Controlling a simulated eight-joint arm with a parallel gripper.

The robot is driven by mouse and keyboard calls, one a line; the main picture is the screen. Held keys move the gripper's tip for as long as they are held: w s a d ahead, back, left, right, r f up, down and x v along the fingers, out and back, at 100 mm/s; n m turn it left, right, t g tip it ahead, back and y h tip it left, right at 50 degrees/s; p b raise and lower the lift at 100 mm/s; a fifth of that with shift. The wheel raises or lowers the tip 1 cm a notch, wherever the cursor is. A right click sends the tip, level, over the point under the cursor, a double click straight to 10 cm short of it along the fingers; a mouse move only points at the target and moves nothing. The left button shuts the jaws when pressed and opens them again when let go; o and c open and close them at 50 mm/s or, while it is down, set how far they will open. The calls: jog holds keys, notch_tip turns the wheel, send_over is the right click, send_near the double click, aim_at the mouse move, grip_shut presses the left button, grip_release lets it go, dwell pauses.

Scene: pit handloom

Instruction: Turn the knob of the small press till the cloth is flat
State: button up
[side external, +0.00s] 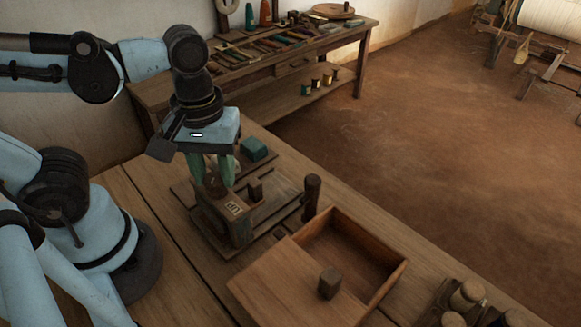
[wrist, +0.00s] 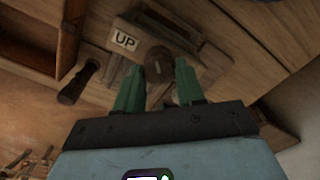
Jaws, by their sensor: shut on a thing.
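The small press (side external: 240,228) is a brown wooden block on a wooden base, with a pale label reading "UP" on its side; it also shows in the wrist view (wrist: 140,20). Its dark round knob (wrist: 158,62) sits between the two green fingers of my gripper (wrist: 159,76). In the side external view my gripper (side external: 213,184) points down over the press, shut on the knob, which the fingers partly cover. A small teal block or folded piece (side external: 253,149) lies behind the press. I cannot make out the cloth under the press.
A dark upright peg (side external: 312,190) stands right of the press. An open wooden box (side external: 385,283) with its lid (side external: 290,290) pulled aside is in front. Small wooden pieces (side external: 468,295) sit at the lower right. A side table (side external: 280,62) with tools stands behind.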

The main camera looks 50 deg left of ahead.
aim_at(215, 176)
jog(key=shift+m, duration=1.1)
jog(key=o, duration=1)
jog(key=shift+o, duration=0.2)
jog(key=shift+r, duration=0.1)
notch_tip(215, 176, up, 12)
